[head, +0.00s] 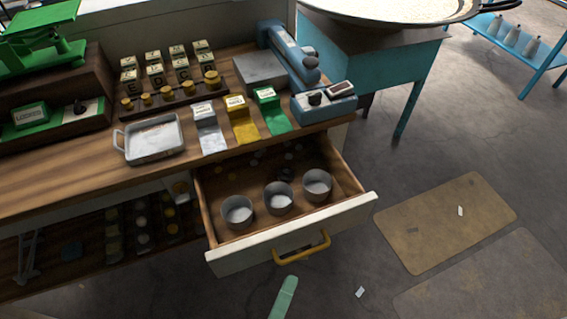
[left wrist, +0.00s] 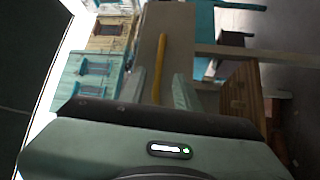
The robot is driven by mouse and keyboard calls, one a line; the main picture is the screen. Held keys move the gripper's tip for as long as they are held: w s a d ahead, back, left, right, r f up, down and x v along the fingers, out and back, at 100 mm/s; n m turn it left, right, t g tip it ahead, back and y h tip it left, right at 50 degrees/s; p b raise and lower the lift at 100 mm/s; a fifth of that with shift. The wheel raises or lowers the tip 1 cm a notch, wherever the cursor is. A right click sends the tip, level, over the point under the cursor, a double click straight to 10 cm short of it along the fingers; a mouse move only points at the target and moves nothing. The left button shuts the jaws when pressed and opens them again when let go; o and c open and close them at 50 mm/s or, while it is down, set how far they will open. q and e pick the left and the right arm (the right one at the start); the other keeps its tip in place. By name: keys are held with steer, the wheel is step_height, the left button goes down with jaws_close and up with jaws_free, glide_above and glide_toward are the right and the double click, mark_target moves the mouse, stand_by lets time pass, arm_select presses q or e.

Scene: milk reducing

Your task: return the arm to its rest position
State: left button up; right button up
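My left gripper shows in the head view as a pale green finger (head: 285,297) at the bottom edge, below the open drawer's yellow handle (head: 302,250) and apart from it. In the left wrist view my left gripper (left wrist: 165,92) has its two fingers spread, and the yellow handle (left wrist: 161,60) appears between and beyond them. I see nothing held. The drawer (head: 345,208) is pulled out, with three metal cups (head: 278,199) standing in it. My right gripper is in neither view.
The wooden counter (head: 60,180) holds a metal tray (head: 154,139), coloured label stands, a blue device (head: 290,55) and green scales (head: 40,40). A blue table (head: 375,60) with a wide pan stands at the back right. Mats (head: 445,220) lie on otherwise open floor at right.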

arm_select(q)
steer(key=s+a+f+m+g+y, duration=0.1)
steer(key=a+f+m+g, duration=0.15)
steer(key=f, duration=0.65)
steer(key=a+f+m+g+y, duration=0.2)
steer(key=a+f+m, duration=0.15)
steer(key=f, duration=0.65)
steer(key=s+a+f+m+g+y, duration=0.1)
steer(key=a+f+m+g, duration=0.15)
steer(key=f, duration=0.65)
steer(key=s+a+f+m+g+y, duration=0.5)
steer(key=s+a+f+g, duration=0.4)
steer(key=s+a+f, duration=0.6)
step_height(320, 180, down, 3)
steer(key=shift+s+a+r, duration=0.15)
steer(key=shift+s+a, duration=0.25)
steer(key=shift+a, duration=0.65)
